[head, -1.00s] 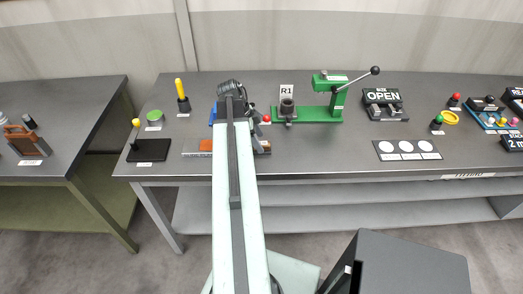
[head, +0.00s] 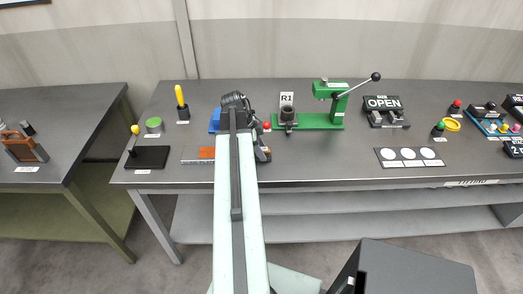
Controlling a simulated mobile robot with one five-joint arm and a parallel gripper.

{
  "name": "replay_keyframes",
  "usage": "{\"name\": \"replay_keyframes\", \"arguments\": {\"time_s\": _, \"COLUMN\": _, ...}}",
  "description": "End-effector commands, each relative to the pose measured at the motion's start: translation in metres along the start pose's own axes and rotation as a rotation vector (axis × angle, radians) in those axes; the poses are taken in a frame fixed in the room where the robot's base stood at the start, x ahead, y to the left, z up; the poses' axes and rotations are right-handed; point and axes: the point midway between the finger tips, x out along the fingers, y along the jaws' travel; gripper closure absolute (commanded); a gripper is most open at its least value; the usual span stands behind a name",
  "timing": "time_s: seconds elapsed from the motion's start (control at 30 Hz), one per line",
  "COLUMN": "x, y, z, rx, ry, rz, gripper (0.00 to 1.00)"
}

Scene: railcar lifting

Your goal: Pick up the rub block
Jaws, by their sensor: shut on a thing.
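My gripper (head: 262,151) is low over the front left of the long grey bench, mostly hidden behind my own arm. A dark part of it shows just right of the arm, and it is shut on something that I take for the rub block. An orange block-like piece (head: 207,153) shows just left of the arm, on a pale flat strip (head: 190,156) with markings. It may be the rub block; the arm covers its right part. Whether it touches the jaws or is clear of the strip cannot be told.
A blue item (head: 214,121) is half hidden behind my arm. A red-topped item (head: 266,127) and the green lever press (head: 325,118) stand to the right. A black base with yellow-knobbed lever (head: 147,156) stands left. Bench is clear around the white-circle plate (head: 409,157).

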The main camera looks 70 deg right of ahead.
Motion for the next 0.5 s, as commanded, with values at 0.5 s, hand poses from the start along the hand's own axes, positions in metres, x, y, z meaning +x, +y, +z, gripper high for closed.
{"name": "replay_keyframes", "arguments": {"time_s": 0.5, "x": -0.089, "y": 0.0, "z": -0.036, "rx": -0.001, "ry": 0.0, "rz": 0.0, "gripper": 1.0}}
